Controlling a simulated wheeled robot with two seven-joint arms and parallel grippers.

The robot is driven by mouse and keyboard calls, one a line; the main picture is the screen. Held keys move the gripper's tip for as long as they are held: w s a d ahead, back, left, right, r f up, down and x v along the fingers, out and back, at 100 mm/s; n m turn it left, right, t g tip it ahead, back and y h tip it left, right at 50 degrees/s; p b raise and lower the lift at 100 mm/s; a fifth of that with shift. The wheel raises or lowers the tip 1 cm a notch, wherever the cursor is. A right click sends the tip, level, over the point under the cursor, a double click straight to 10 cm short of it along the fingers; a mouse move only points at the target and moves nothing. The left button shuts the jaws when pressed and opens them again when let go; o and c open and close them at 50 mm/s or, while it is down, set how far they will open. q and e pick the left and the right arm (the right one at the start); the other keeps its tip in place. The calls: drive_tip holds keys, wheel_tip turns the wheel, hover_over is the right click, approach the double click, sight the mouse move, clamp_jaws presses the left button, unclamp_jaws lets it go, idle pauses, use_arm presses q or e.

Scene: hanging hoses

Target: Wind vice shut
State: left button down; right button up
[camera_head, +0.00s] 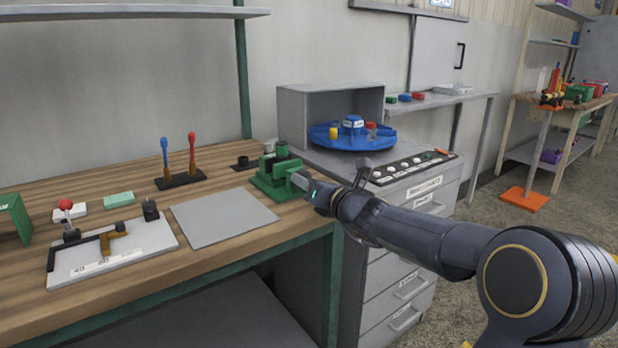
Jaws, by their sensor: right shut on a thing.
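The green vice (268,185) stands near the right end of the wooden bench, close to its front corner. My right arm comes in from the right, and my right gripper (304,184) is at the vice's right side. The right gripper is shut on a part of the vice there, most likely its handle, which the gripper mostly hides. The gap between the vice jaws is too small to judge. My left gripper is out of view.
A grey plate (222,216) lies left of the vice. A lever board (112,250) and a stand with blue and red handles (180,178) are further left. A drawer cabinet (405,215) with a blue turntable (350,140) stands right of the bench.

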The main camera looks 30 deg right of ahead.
drive_tip(key=m+p, duration=0.3)
drive_tip(key=m, duration=0.2)
drive_tip(key=shift+r+m+p, duration=0.15)
drive_tip(key=shift+m+p, duration=0.15)
drive_tip(key=shift+p, duration=0.05)
drive_tip(key=shift+m+p, duration=1.6)
drive_tip(key=shift+m, duration=0.4)
drive_tip(key=shift+f, duration=0.2)
drive_tip(key=o, duration=1)
drive_tip(key=s, duration=0.5)
drive_tip(key=s+p, duration=0.1)
drive_tip(key=s, duration=0.1)
drive_tip(key=shift+s+d, duration=0.3)
drive_tip(key=shift+s, duration=0.1)
